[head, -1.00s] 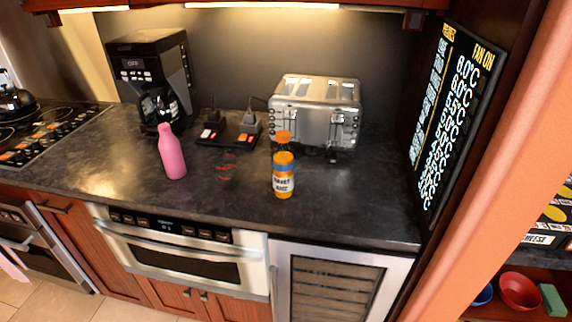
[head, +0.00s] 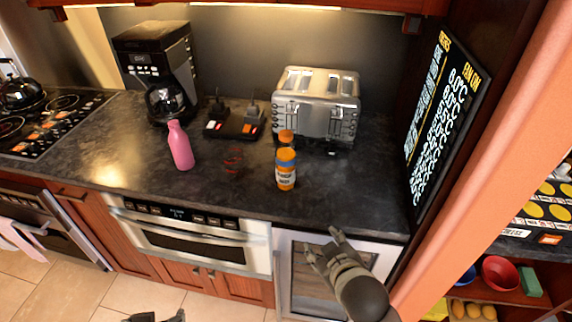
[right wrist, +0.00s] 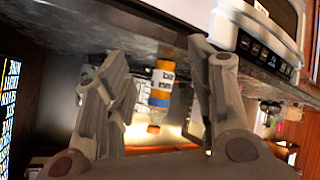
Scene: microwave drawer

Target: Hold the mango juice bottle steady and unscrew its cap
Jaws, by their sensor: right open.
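The mango juice bottle (head: 286,172) stands upright on the dark counter, with an orange body, a blue band and a white label. Its orange cap (head: 286,136) is on top. In the right wrist view the bottle (right wrist: 161,85) appears upside down between the fingers, some distance beyond them. My right gripper (head: 322,244) is open and empty, in front of the counter's edge, below and to the right of the bottle. It also shows in the right wrist view (right wrist: 158,55). Part of my left gripper (head: 155,317) shows at the bottom edge, well away from the bottle; its jaws are unclear.
A pink bottle (head: 180,146) stands left of the juice. A toaster (head: 316,105) stands behind it, and a black device (head: 235,122) and a coffee maker (head: 158,65) are at the back left. The counter (head: 340,200) is clear right of the juice bottle.

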